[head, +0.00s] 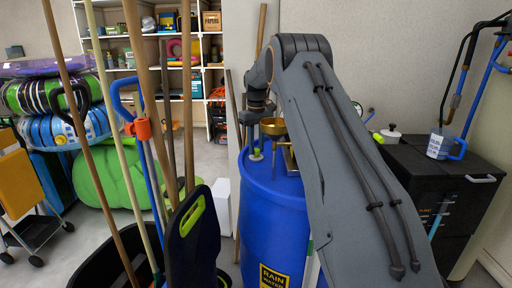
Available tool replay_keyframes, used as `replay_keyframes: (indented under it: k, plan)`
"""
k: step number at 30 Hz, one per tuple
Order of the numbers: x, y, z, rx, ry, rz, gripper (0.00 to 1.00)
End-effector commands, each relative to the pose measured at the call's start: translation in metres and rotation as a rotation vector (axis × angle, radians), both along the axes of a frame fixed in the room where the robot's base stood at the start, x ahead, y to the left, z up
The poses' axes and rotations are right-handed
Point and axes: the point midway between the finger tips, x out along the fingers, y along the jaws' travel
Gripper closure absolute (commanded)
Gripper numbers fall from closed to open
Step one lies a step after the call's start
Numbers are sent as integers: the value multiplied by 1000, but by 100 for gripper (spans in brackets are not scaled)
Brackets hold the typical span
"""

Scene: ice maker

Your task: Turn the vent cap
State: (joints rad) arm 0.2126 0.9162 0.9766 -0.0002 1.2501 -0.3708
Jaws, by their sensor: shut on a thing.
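A blue rain-water barrel (268,215) stands in the middle of the head view. A small green cap with a pale base (256,154), which looks like the vent cap, sits on its top at the left. My arm comes up from the lower right, bends over the barrel and points down. My gripper (254,143) is at the cap from above and shut on it. The fingers are small and partly hidden, so the exact grip and the cap's turn angle cannot be made out.
A brass funnel (273,127) stands on the barrel just right of the gripper. Long-handled tools in a black bin (95,268) crowd the left. Shelves are behind.

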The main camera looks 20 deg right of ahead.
Motion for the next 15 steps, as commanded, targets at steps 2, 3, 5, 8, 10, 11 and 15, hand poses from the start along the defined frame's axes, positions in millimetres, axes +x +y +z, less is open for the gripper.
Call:
replay_keyframes:
  k: [2,3,5,8,10,11,15]
  plan:
    - [2,-1,2,-1,-6,62,96]
    - [2,-1,2,-1,-6,94,96]
    - [2,-1,2,-2,-6,137,96]
    - [2,-1,2,-2,-7,203,96]
    - [2,-1,2,-2,-7,242,96]
    - [2,-1,2,-1,-7,256,96]
    - [2,-1,3,-1,-7,310,96]
